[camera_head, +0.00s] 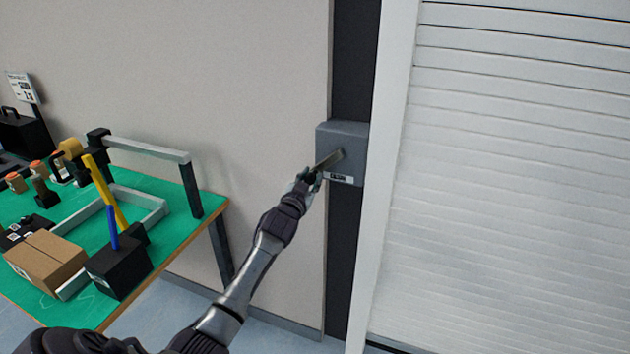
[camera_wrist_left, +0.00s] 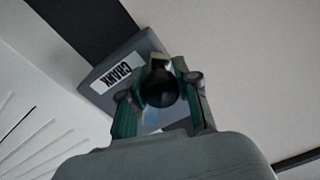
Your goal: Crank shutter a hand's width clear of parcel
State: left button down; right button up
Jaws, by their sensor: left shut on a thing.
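The white slatted shutter (camera_head: 510,170) fills the right of the head view. Its bottom edge is near the lower frame border, and I cannot tell how high it stands. The grey crank box (camera_head: 352,140) is fixed on the dark strip left of the shutter. Its crank arm (camera_head: 330,159) points down and left. In the wrist view the box (camera_wrist_left: 100,75) carries a "CRANK" label. My left gripper (camera_head: 309,176) is shut on the crank's black knob (camera_wrist_left: 160,88), with a finger on each side. My right gripper is out of view. No parcel shows at the shutter.
A green-topped table (camera_head: 190,245) stands at the left with a cardboard box (camera_head: 45,262), a black box with blue and yellow handles (camera_head: 118,268), and a grey frame (camera_head: 140,148). The wall between table and crank is bare.

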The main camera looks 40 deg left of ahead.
pick_arm(q)
jog(key=shift+a+r+m, duration=0.3)
jog(key=shift+m, duration=0.2)
jog(key=c, duration=0.8)
grip_release()
jog(key=v, duration=1.2)
jog(key=shift+s+f, duration=0.1)
